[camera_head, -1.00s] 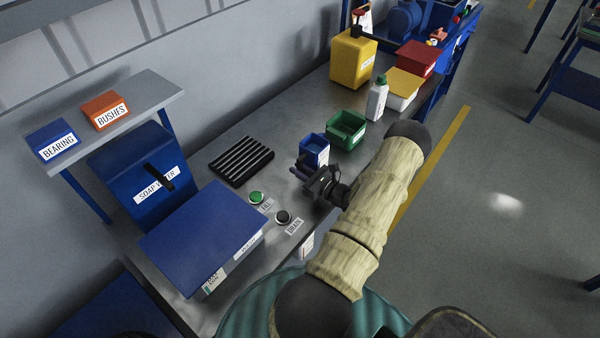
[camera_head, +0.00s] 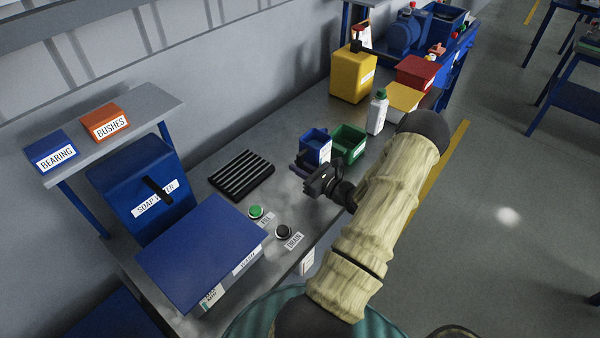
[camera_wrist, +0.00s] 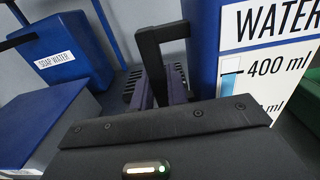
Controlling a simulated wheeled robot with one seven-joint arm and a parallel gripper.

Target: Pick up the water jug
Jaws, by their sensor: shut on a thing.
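The water jug (camera_head: 316,148) is a small blue open container with a white label, in front of the green bin in the head view. In the wrist view the jug (camera_wrist: 203,45) is close at right, its label reading WATER and 400 ml. Its black handle (camera_wrist: 150,48) reaches toward my gripper (camera_wrist: 163,90), whose purple-grey fingers are shut on the handle. In the head view my gripper (camera_head: 312,172) is at the jug's near side, and my arm hides part of the bench. The jug looks upright. Any gap below it is hard to tell.
The green bin (camera_head: 348,142) is close behind the jug. A white bottle (camera_head: 377,112), yellow container (camera_head: 351,75) and red bin (camera_head: 416,71) stand farther back. A black slotted grate (camera_head: 241,176), green button (camera_head: 256,212) and blue soap water box (camera_head: 145,180) are left.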

